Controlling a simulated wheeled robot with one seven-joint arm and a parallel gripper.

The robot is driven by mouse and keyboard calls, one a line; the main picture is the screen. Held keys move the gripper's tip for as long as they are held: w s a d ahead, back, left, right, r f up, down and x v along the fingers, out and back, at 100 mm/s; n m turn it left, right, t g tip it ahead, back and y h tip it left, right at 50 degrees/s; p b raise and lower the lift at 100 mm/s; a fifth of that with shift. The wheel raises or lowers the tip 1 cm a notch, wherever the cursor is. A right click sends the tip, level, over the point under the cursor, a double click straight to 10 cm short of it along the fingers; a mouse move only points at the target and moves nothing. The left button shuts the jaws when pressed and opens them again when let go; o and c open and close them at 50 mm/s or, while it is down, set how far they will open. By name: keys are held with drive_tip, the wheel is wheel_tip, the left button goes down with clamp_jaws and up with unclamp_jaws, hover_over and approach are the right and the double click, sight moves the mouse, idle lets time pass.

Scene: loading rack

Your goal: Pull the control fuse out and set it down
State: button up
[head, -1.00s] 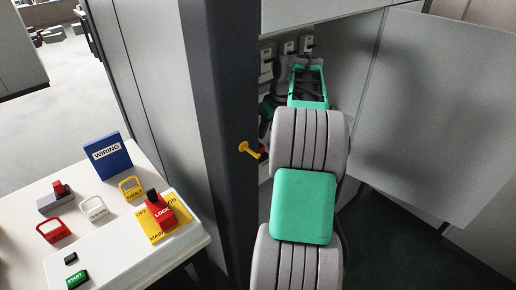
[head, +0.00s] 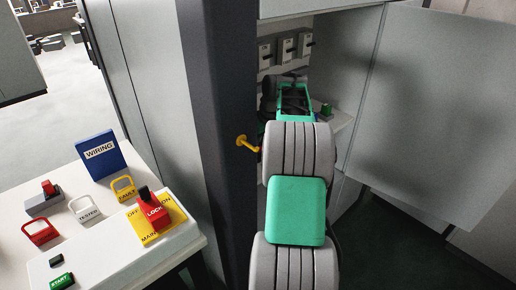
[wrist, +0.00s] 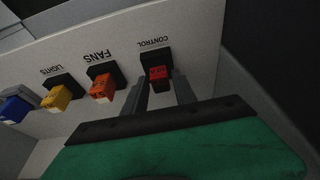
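The red control fuse (wrist: 158,76) sits in its black holder under the upside-down CONTROL label in the wrist view. The fingers of my gripper (wrist: 160,88) stand on either side of the fuse, with a gap showing on both sides. My gripper is open, and I cannot tell how far its tips reach past the fuse's front. In the head view my arm reaches into the open cabinet, and the fuse and fingertips are hidden there.
Orange (wrist: 102,88), yellow (wrist: 58,98) and blue (wrist: 17,106) fuses sit left of the control fuse. In the head view, the open cabinet door (head: 430,110) is right of my arm, and a dark post (head: 222,130) with a yellow handle (head: 247,143) is left. A table (head: 120,262) holds tags and a lock.

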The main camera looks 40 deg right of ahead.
clamp_jaws()
idle(1.0)
drive_tip(key=shift+r+p, duration=2.6)
drive_tip(key=shift+r, duration=0.45)
